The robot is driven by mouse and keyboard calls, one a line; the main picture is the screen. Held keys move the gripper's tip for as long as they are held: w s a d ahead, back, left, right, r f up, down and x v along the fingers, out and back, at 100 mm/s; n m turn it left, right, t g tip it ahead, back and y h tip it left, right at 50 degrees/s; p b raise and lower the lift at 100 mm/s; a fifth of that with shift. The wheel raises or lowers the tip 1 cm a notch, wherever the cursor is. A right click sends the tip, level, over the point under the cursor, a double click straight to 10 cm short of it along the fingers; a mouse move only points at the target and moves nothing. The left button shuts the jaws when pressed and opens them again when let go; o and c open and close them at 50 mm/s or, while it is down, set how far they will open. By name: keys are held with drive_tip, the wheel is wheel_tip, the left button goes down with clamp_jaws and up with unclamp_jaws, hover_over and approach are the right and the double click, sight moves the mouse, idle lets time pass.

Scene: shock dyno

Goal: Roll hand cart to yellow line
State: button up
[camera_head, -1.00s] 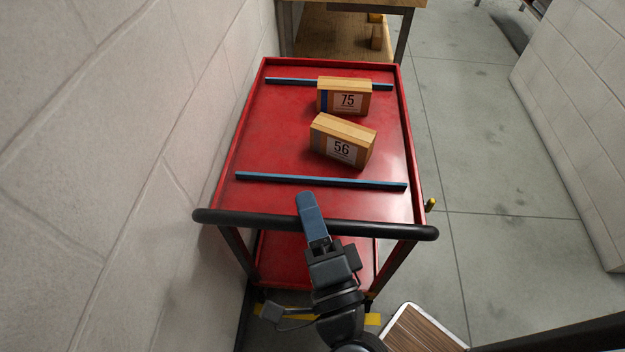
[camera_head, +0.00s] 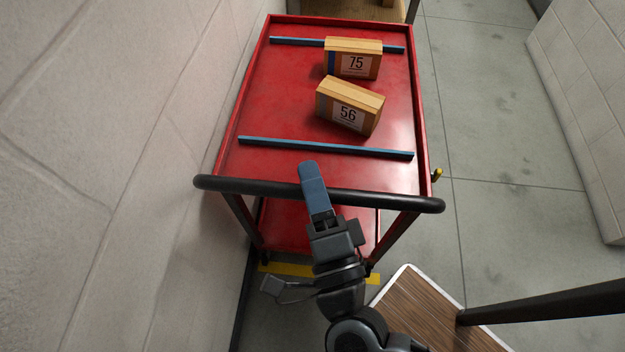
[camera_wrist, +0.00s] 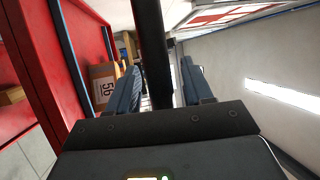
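The red hand cart (camera_head: 290,110) stands beside the left wall, with a black handle bar (camera_head: 405,203) across its near end. My gripper (camera_head: 309,168) is at this handle. In the wrist view the handle (camera_wrist: 153,50) passes between my two blue fingers (camera_wrist: 160,85). Narrow gaps seem to show on both sides, so the fingers look open around it. In the head view one finger lies over the bar and hides the other. The yellow line (camera_head: 290,269) shows on the floor beneath the near end of the cart, partly hidden by the cart and my arm.
Boxes marked 75 (camera_head: 353,60) and 56 (camera_head: 349,108) stand on the cart top between two blue strips. The left wall (camera_head: 120,130) is close to the cart. A wooden table (camera_head: 375,10) stands beyond the cart's far end. Floor (camera_head: 500,130) is clear on the right.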

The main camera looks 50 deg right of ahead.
drive_tip(key=b+v, duration=0.2)
drive_tip(key=v, duration=0.5)
drive_tip(key=shift+s+a, duration=0.2)
drive_tip(key=shift+s, duration=0.15)
drive_tip(key=shift+f, duration=0.15)
idle(0.3)
